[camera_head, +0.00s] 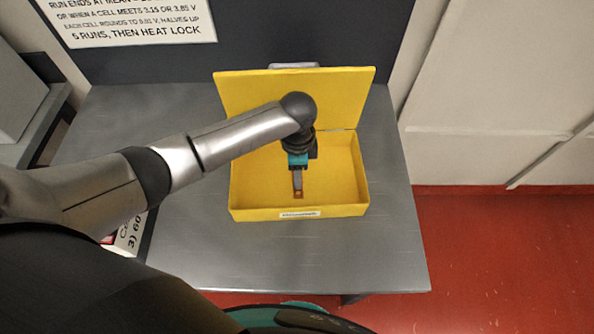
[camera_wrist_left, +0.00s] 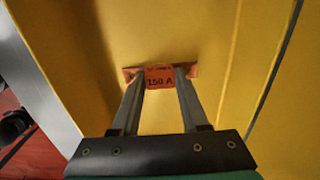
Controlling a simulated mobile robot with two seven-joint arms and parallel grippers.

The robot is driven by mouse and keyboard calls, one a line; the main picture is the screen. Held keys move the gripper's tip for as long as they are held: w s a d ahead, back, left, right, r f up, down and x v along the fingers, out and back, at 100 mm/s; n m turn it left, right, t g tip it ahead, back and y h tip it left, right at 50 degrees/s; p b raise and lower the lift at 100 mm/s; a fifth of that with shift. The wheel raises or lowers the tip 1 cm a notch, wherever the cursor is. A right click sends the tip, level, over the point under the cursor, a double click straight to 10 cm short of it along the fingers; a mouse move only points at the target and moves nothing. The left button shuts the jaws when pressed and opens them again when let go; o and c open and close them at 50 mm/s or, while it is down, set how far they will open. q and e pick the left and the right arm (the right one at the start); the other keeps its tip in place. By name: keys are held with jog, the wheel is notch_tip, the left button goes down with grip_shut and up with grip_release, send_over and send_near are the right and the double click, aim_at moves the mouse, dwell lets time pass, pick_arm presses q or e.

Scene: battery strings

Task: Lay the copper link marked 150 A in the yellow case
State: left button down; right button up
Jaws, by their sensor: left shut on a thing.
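The copper link marked 150 A (camera_wrist_left: 160,82) is between the two fingers of my left gripper (camera_head: 297,190), which is shut on it. In the head view the link shows as a small orange-brown piece (camera_head: 298,195) at the fingertips. The fingers point down inside the open yellow case (camera_head: 249,213), over the front middle of its floor. I cannot tell whether the link touches the floor. The case lid (camera_head: 240,92) stands raised at the back. My right gripper is not in view.
The case stands on a grey metal table (camera_head: 330,262) with clear room in front of it and to its left. A white sign (camera_head: 130,20) is on the dark panel behind. A partly hidden white printed item (camera_head: 130,236) lies at the table's left side.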

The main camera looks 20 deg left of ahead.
pick_arm(q)
jog(key=shift+f, duration=0.1)
jog(key=shift+c, duration=2.1)
grip_release()
notch_tip(320, 180, up, 12)
jog(key=p, duration=0.2)
